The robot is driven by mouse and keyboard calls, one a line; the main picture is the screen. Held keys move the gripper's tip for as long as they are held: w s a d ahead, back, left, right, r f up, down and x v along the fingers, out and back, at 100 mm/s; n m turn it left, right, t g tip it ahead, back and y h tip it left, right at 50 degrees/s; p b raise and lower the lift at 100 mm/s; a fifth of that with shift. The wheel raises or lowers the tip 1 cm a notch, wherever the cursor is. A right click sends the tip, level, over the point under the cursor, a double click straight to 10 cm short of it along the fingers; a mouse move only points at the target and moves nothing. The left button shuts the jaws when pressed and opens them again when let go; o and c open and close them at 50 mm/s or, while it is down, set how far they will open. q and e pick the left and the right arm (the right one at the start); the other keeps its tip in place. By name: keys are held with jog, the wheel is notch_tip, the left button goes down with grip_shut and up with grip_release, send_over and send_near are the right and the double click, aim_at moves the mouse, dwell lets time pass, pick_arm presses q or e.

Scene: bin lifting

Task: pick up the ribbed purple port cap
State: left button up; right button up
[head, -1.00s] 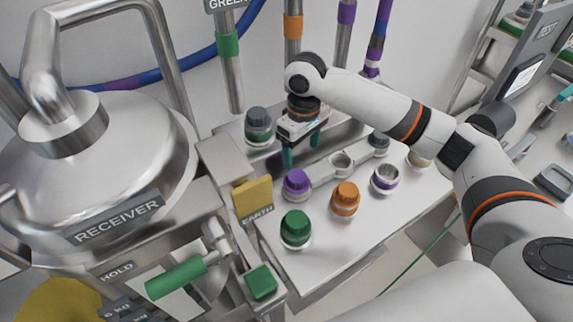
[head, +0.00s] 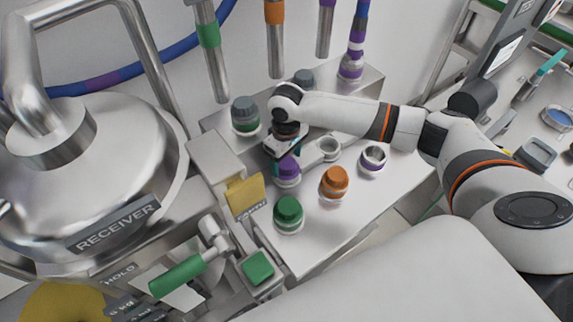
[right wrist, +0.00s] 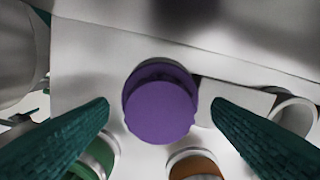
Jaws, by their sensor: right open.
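The ribbed purple port cap (head: 288,167) sits on a port at the back part of the metal bench, behind the green and orange caps. In the right wrist view the purple cap (right wrist: 160,107) shows from above, between the two teal fingers and apart from both. My right gripper (head: 287,163) is open and points down right over the cap. Its fingers show at both sides in the right wrist view (right wrist: 163,112). The gripper body hides part of the cap's far side in the head view. My left gripper is not in view.
A green cap (head: 288,212) and an orange cap (head: 334,181) stand in front. A grey-topped cap (head: 245,112) stands behind left. The receiver vessel (head: 90,190) fills the left side. Pipes hang above.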

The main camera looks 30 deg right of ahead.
aim_at(286, 162)
jog(key=shift+f, duration=0.55)
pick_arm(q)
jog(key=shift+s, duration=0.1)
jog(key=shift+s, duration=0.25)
pick_arm(e)
jog(key=c, duration=1.2)
jog(key=shift+r, duration=0.1)
jog(key=shift+c, duration=0.2)
pick_arm(q)
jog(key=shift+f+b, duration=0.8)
jog(key=shift+b, duration=0.05)
pick_arm(e)
notch_tip(286, 162, up, 10)
